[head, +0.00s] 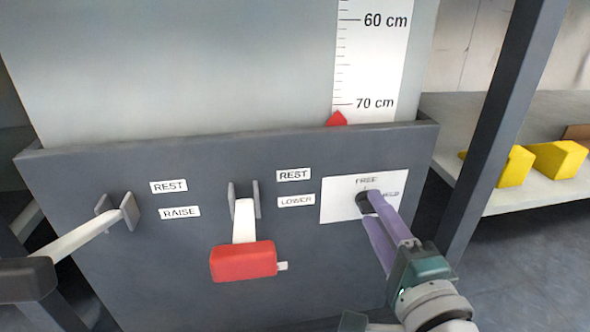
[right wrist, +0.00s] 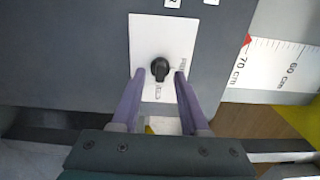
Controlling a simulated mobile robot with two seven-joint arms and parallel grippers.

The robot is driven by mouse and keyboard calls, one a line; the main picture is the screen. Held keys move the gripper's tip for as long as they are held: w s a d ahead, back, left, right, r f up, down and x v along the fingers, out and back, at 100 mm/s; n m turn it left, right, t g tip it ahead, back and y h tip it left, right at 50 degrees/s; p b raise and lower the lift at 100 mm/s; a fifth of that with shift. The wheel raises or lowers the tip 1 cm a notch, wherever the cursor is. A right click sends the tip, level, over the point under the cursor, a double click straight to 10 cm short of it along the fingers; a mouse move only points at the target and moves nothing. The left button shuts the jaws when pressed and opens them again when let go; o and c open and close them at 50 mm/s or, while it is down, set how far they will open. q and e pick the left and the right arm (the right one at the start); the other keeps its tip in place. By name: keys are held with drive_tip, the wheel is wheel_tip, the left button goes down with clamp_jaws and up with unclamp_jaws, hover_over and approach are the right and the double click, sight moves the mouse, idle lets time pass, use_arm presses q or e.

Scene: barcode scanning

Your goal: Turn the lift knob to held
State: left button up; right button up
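The lift knob (right wrist: 160,69) is small, black and round, on a white plate (head: 340,187) on the grey panel. In the head view the plate reads FREE above the knob; a second label to the right is partly covered. My right gripper (right wrist: 159,74), with purple fingers, is open at the knob. In the right wrist view its fingertips stand either side of the knob with small gaps, seemingly not touching it. In the head view the fingers (head: 385,222) partly hide the knob (head: 366,200). Its exact pointing direction is unclear. My left gripper is not in view.
Left of the plate are a red-handled lever (head: 243,261) marked REST and LOWER, and a dark-handled lever (head: 85,237) marked REST and RAISE. A red pointer (head: 337,119) sits near 70 cm on the scale (head: 372,60). A dark post (head: 500,130) and shelf with yellow blocks (head: 557,160) stand right.

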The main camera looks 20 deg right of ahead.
drive_tip(key=p+v, duration=0.3)
drive_tip(key=v, duration=0.7)
drive_tip(key=shift+w+p, duration=0.1)
drive_tip(key=shift+p, duration=0.2)
